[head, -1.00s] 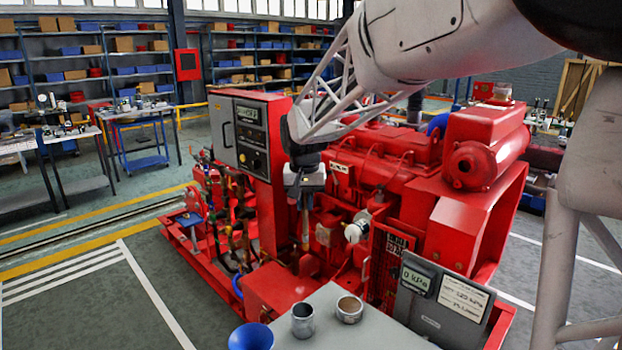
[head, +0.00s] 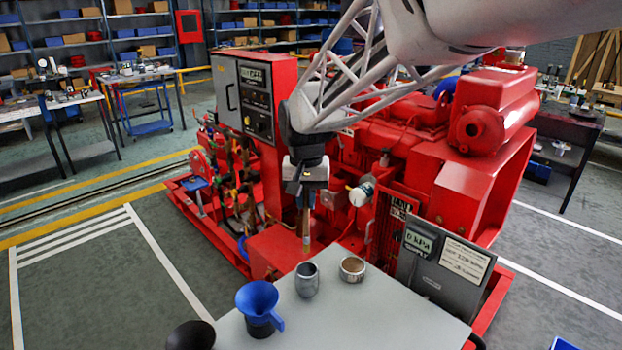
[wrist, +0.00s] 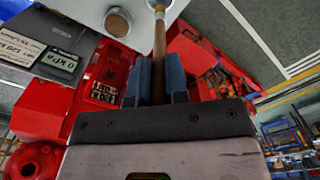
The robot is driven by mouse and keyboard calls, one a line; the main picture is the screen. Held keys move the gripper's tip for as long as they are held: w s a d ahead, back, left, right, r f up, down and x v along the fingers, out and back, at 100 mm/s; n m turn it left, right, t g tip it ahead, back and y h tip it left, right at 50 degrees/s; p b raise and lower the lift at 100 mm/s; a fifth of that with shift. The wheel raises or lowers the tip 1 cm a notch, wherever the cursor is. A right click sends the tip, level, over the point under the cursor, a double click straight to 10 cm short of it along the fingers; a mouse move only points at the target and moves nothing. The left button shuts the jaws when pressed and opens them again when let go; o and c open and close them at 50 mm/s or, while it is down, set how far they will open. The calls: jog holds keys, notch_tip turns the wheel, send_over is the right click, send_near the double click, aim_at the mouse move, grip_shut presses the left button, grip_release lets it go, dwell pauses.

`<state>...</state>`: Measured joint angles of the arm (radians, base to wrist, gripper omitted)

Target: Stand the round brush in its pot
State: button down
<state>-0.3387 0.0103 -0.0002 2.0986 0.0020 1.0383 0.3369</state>
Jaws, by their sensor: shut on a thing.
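My gripper (head: 305,190) is shut on the round brush (head: 306,226), which hangs upright below it with a thin wooden shaft. In the wrist view the brush (wrist: 159,50) runs between the two blue-grey fingers (wrist: 158,82) to a pale band near its far end. A grey metal cup (head: 307,281), which looks like the pot, stands on the grey tabletop just below the brush. In the head view the brush's lower end is a little above the cup's rim, apart from it. In the wrist view the brush's far end overlaps the cup, so depth is unclear.
A short tin with a brown top (head: 352,269) stands right of the cup. A blue funnel-like vessel (head: 259,303) stands left of it, with a black bowl (head: 190,336) beyond. The grey tabletop (head: 390,312) is bare at right. The red pumpset (head: 420,140) rises close behind.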

aim_at(307, 235)
jog(key=shift+f, duration=5.35)
dwell(0.5)
dwell(0.6)
jog(key=c, duration=1.1)
grip_release()
jog(key=shift+o, duration=0.7)
jog(key=o, duration=0.3)
